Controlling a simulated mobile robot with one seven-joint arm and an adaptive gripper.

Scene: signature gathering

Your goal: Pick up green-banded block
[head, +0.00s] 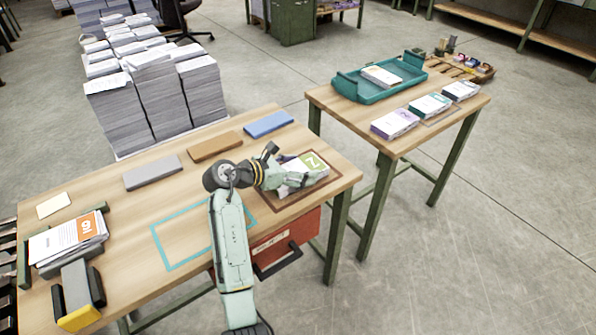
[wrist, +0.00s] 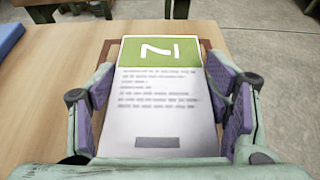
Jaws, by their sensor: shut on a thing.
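The green-banded block (head: 305,164) is a white stack of paper with a green band and a white numeral on top. It is at the right end of the near table, over a brown-framed area (head: 277,204). In the wrist view the green-banded block (wrist: 160,100) fills the middle, with its green band at the far end. My gripper (head: 290,177) is shut on the block; in the wrist view its purple-padded fingers (wrist: 168,105) are on its left and right sides. The block's underside is hidden, so I cannot tell whether it touches the table.
The near table (head: 110,220) also holds grey (head: 152,172), brown (head: 215,146) and blue (head: 268,123) slabs, a teal outline (head: 165,250) and an orange-banded stack (head: 70,238). The right table (head: 340,108) bears a teal tray (head: 350,88) and several blocks. Tall paper stacks (head: 155,95) stand behind.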

